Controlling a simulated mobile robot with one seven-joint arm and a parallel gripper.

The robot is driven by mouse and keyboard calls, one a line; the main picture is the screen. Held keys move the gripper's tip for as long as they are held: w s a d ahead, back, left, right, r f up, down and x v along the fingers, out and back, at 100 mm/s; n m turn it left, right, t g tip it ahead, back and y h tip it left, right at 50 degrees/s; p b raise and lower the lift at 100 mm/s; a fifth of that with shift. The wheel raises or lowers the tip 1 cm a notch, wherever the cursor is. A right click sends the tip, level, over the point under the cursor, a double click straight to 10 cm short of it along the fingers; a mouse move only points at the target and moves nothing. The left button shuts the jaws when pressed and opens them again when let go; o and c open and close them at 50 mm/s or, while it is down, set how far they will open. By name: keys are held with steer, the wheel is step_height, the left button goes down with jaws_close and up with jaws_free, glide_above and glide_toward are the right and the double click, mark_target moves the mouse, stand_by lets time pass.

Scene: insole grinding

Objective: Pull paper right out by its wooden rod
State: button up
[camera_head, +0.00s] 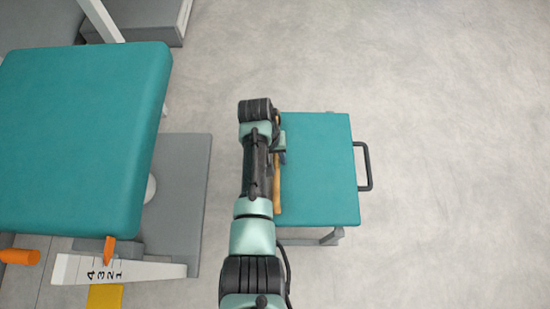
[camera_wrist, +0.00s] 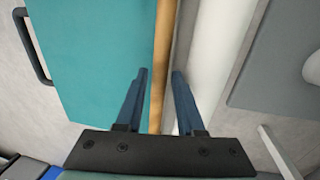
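The wooden rod (camera_wrist: 162,50) runs upright through the wrist view along the edge of a teal tabletop (camera_wrist: 95,60). My gripper (camera_wrist: 160,72) is open, its two blue fingers pointing at the rod, which shows in the gap between them. I cannot tell whether the rod lies between the fingertips or beyond them. A white, smooth band (camera_wrist: 217,50), perhaps the paper, lies just right of the rod. In the head view, the rod (camera_head: 277,190) shows beside my arm at the left edge of the small teal table (camera_head: 320,165); my arm hides the paper there.
A black handle (camera_head: 368,166) sticks out from the small table's right side. A larger teal-topped table (camera_head: 80,130) stands at the left, with a numbered white scale (camera_head: 120,269) and an orange pointer (camera_head: 109,250) below it. Open grey floor lies to the right.

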jaws_close()
stand_by(1.4)
